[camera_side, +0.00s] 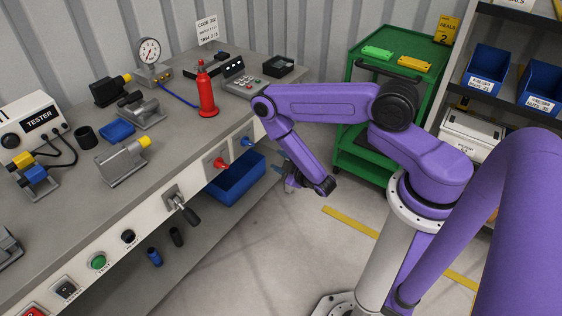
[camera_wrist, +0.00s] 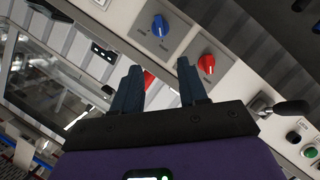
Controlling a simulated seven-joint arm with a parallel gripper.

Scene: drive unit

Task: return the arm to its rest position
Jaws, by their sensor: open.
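My gripper (camera_wrist: 160,90) shows in the wrist view with its two dark fingers apart and nothing between them. In the side view my purple arm reaches left from its pedestal and bends down, with my gripper (camera_side: 293,181) hanging in front of the workbench, below the height of its top. The fingers are small and partly hidden there. In the wrist view the bench's front panel, with a blue knob (camera_wrist: 160,25) and a red knob (camera_wrist: 206,63), lies beyond the fingers. I cannot tell the exact gap to the panel.
The workbench (camera_side: 75,215) carries a tester (camera_side: 38,118), a red bottle (camera_side: 207,95) and several fixtures. A lever (camera_side: 183,208) sticks out of its front. A blue bin (camera_side: 235,180) sits below. A green cart (camera_side: 350,135) stands behind my arm. The floor in front is clear.

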